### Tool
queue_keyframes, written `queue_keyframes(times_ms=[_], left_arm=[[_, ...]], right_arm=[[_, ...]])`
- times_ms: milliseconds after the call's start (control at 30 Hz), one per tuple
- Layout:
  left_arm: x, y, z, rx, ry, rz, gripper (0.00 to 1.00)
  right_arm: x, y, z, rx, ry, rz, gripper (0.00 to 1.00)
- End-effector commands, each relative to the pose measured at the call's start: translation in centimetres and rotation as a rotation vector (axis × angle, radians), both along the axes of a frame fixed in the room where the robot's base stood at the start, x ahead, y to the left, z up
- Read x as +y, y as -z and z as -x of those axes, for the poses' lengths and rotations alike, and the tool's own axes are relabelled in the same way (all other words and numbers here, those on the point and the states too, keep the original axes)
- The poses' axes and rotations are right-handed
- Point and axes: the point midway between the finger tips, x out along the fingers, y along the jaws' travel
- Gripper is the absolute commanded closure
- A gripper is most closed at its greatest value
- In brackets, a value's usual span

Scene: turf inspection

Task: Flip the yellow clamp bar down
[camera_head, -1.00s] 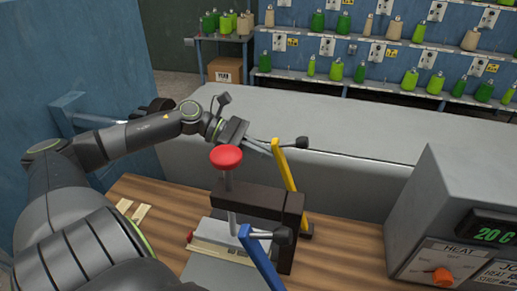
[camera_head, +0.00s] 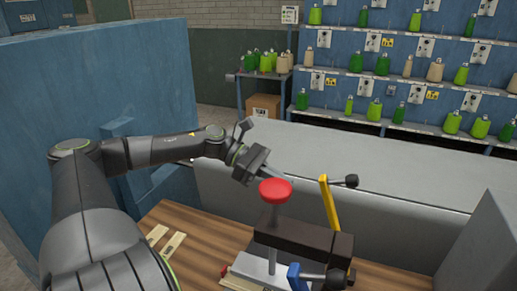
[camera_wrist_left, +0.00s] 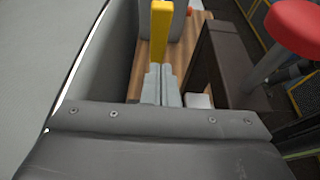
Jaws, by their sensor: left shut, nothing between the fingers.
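The yellow clamp bar (camera_head: 330,206) stands up, its top leaning slightly left, with a black knob (camera_head: 351,181) sticking out to the right at its top. It also shows in the left wrist view (camera_wrist_left: 161,30), ahead of the fingers. The bar is on the far side of the dark clamp block (camera_head: 300,236). My left gripper (camera_head: 287,179) is shut and empty, left of the bar with a small gap; the red knob (camera_head: 275,190) partly hides its fingers in the head view. The shut fingers also show in the left wrist view (camera_wrist_left: 160,80). My right gripper is not in view.
The red knob stands on a post left of the bar, close to my left fingers. A blue lever (camera_head: 296,277) is at the near side of the fixture. A grey box (camera_head: 485,245) stands at right. Wooden strips (camera_head: 168,245) lie on the wooden bench top (camera_head: 200,236) at left.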

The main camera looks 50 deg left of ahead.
Motion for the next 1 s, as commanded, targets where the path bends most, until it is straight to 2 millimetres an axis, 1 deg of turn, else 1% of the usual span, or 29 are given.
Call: queue_keyframes(times_ms=[133,300,400,600,900,1000], left_arm=[[1.8,-1.3,0.9,0.008,-0.005,-0.005,1.0],[3.5,-2.3,1.9,0.005,-0.005,-0.002,1.0],[4.2,-2.5,2.2,0.003,-0.004,-0.002,1.0],[4.8,-2.7,2.6,-0.001,-0.002,0.0,1.0],[4.8,-2.6,2.6,-0.001,-0.002,-0.001,1.0],[4.8,-2.6,2.6,-0.001,-0.002,-0.001,1.0]], right_arm=[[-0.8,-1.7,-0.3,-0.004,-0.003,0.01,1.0],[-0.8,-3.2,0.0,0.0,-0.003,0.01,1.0],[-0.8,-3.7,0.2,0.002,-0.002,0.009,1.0],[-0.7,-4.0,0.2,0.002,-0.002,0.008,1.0],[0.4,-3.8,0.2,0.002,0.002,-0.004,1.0],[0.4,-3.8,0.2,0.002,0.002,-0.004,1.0]])
